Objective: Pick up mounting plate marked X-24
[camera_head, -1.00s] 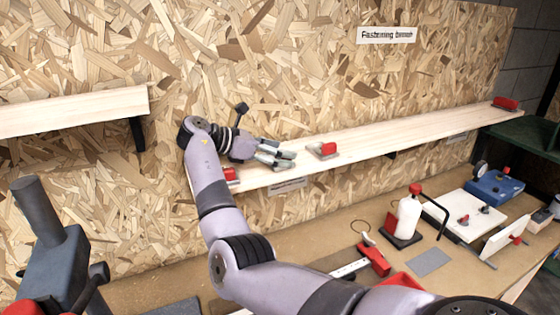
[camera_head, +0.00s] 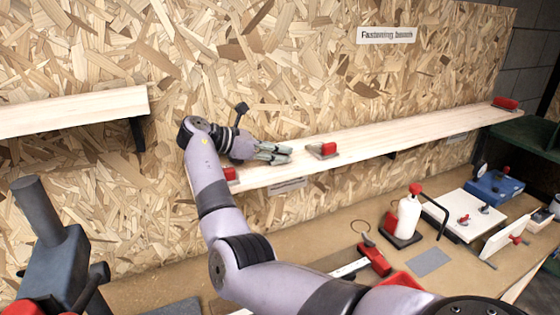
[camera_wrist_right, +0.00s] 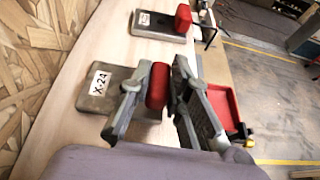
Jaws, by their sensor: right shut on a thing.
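The mounting plate marked X-24 is a grey metal plate (camera_wrist_right: 98,103) with a white label and a red handle (camera_wrist_right: 157,86). In the right wrist view it lies on the pale wooden shelf. My right gripper (camera_wrist_right: 168,72) has its fingers on either side of the red handle and is shut on it. In the head view my right gripper (camera_head: 286,153) is over the left part of the wall shelf (camera_head: 420,133), and the X-24 plate cannot be made out there. My left gripper is not in view.
A similar plate with a red handle (camera_head: 322,150) lies on the shelf just beyond my right gripper; it also shows in the right wrist view (camera_wrist_right: 160,27). Another red handle (camera_head: 229,174) is at the shelf's left end. A workbench with a white bottle (camera_head: 408,217) and tools is below.

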